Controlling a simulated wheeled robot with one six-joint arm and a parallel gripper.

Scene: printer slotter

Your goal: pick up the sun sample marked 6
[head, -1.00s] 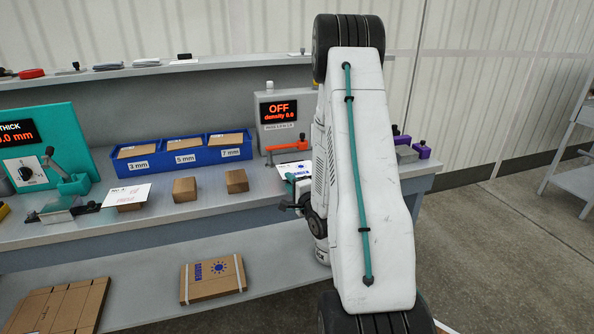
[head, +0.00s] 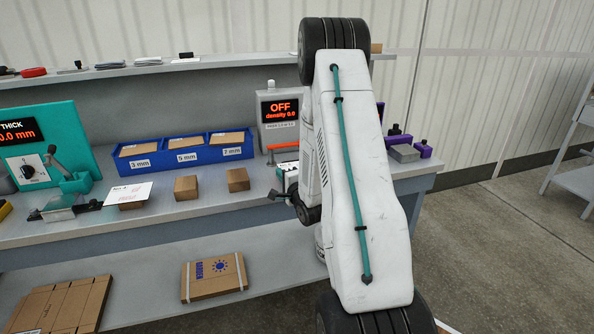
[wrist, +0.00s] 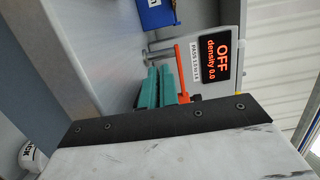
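My gripper's two teal fingers (wrist: 159,88) show in the wrist view, side by side with only a thin dark line between them. They look shut, and I see no card between them. In the head view my gripper (head: 290,178) is low over the bench in front of the density device, partly hidden by my arm. A white printed card (head: 128,193) lies on a small brown block at the left; its mark is too small to read. I cannot make out a sample marked 6.
The density device (head: 278,110) reads OFF, density 0.0, with an orange lever (wrist: 183,72) close to my fingers. A sun-printed carton (head: 213,276) lies on the lower shelf.

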